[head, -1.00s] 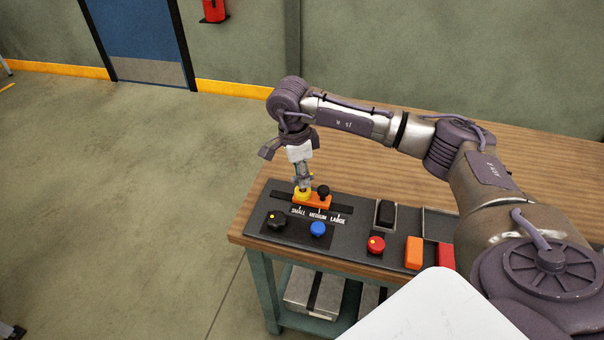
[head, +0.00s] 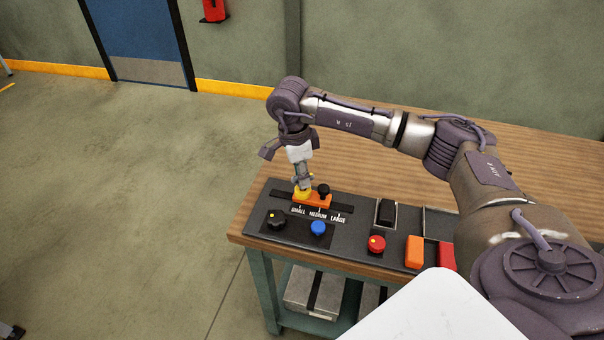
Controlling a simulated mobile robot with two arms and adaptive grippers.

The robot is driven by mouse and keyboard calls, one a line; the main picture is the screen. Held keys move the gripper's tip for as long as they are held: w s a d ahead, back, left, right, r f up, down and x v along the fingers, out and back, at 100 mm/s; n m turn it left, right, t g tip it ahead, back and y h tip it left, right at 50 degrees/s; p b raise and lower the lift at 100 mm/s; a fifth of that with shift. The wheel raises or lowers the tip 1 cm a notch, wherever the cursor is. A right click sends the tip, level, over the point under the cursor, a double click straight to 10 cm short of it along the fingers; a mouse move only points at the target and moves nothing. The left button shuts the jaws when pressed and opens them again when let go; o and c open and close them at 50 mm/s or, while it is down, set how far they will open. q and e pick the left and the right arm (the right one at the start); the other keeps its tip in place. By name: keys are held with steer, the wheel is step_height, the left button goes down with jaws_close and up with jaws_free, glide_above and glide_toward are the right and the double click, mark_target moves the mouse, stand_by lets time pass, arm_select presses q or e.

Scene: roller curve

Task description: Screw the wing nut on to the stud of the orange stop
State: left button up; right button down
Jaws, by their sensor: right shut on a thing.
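The orange stop (head: 318,203) sits on the dark panel (head: 345,240) at the table's left end, above the SMALL, MEDIUM and LARGE labels. A black knob (head: 323,191) stands on its right part. The yellow wing nut (head: 302,195) is at the stop's left part, under my right gripper (head: 302,185). My right gripper points down and is shut on the wing nut. The stud is hidden under the nut and fingers, so I cannot tell how far the nut is on. My left gripper is not in view.
On the panel are a black knob (head: 277,220), a blue knob (head: 318,228), a red knob (head: 376,244), a black switch (head: 386,213), an orange block (head: 414,252) and a red block (head: 446,256). The wooden table (head: 400,172) behind is clear.

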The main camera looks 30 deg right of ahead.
steer(key=shift+f+b, duration=0.5)
steer(key=shift+b, duration=0.05)
stand_by(0.8)
steer(key=m+p, duration=0.1)
steer(key=m, duration=0.3)
steer(key=shift+r+m+g, duration=0.1)
steer(key=shift+m+g, duration=0.2)
steer(key=m, duration=0.3)
steer(key=shift+y, duration=0.3)
steer(key=shift+m+p, duration=0.35)
steer(key=shift+m, duration=1.05)
